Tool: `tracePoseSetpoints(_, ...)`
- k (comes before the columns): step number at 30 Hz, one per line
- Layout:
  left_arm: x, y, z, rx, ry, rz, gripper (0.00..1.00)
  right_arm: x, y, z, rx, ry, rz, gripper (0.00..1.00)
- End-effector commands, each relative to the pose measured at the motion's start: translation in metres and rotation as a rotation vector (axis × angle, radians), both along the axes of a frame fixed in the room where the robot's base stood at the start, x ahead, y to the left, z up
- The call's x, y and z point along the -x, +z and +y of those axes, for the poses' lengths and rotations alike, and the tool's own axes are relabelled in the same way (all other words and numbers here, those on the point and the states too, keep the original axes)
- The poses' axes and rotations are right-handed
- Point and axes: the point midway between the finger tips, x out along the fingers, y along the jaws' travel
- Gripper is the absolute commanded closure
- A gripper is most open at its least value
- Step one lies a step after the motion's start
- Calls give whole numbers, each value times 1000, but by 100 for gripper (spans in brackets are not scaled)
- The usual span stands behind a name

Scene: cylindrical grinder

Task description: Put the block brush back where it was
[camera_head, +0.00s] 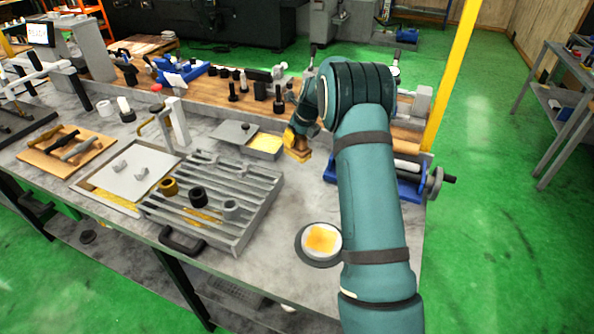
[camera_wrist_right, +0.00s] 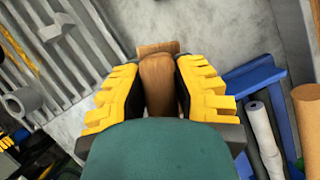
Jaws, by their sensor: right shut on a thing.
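My right gripper (camera_head: 297,143) reaches over the middle of the workbench, in front of the wooden rack. In the right wrist view its yellow-padded fingers (camera_wrist_right: 157,88) are shut on the block brush (camera_wrist_right: 157,75), a brown wooden block. The brush's bristles are hidden, and in the head view the fingers mostly cover the brush. Bare grey bench top lies beneath or beyond it; the exact gap cannot be told. My left gripper is not in view.
Left of the gripper are a shallow tray with yellow contents (camera_head: 264,143) and a slotted grey rack (camera_head: 262,195) with rings. A blue vise-like fixture (camera_head: 412,187) is to the right. A round dish (camera_head: 322,240) sits near the front edge. Bare bench (camera_head: 285,205) lies between.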

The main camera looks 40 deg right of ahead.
Motion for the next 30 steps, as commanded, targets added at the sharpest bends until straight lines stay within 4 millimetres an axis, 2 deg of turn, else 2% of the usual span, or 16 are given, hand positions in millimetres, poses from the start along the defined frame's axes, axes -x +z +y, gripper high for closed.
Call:
tracePoseSetpoints(9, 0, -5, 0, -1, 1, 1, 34, 1, -43, 0, -2, 0, 2, 100)
tracePoseSetpoints(14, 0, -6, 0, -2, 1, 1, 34, 1, -56, 0, -1, -1, 1, 100)
tracePoseSetpoints(21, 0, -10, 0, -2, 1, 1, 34, 1, -93, 0, -2, 1, 2, 100)
tracePoseSetpoints(24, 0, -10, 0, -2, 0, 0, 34, 0, -99, 0, -1, 1, 0, 100)
tracePoseSetpoints(30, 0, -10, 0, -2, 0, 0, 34, 0, -99, 0, -1, 1, 0, 100)
